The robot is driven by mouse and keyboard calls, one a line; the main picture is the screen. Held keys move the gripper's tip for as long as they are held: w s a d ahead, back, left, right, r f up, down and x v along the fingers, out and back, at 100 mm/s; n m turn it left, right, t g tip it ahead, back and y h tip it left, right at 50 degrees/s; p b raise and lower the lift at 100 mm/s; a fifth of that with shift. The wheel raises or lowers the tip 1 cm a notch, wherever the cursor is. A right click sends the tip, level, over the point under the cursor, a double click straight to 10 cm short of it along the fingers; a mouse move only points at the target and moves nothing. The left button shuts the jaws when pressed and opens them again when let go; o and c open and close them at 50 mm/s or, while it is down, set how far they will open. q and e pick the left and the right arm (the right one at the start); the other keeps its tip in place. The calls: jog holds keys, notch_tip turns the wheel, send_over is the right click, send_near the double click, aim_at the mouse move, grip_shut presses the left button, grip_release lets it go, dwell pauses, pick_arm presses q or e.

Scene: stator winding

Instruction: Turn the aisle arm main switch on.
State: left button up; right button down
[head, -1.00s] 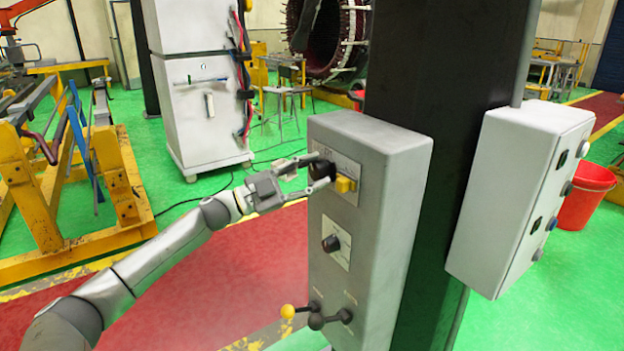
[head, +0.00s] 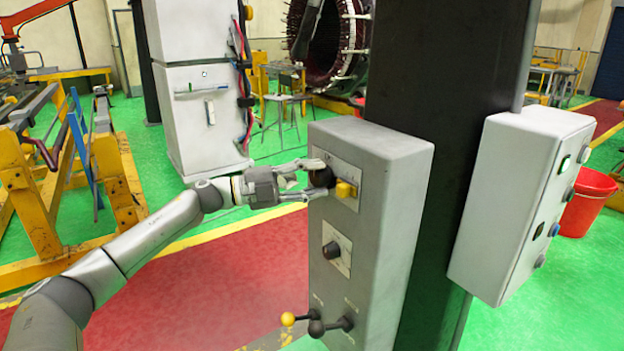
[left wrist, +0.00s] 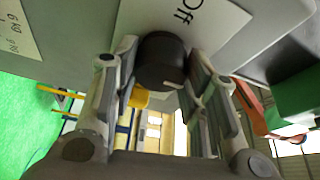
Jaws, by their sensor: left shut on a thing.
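The grey control box (head: 372,200) is fixed to the dark column. My right gripper is not in view.
Lower on the box are a second black knob (head: 331,250) and a lever with a yellow ball (head: 288,319). A white button box (head: 510,195) hangs right of the column (head: 445,80). A red bucket (head: 590,200) stands behind it. The floor left of the box is clear.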

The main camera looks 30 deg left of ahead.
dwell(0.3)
pick_arm(q)
jog(key=o, duration=1)
jog(key=v, duration=1.2)
jog(key=shift+f, duration=0.1)
dwell(0.3)
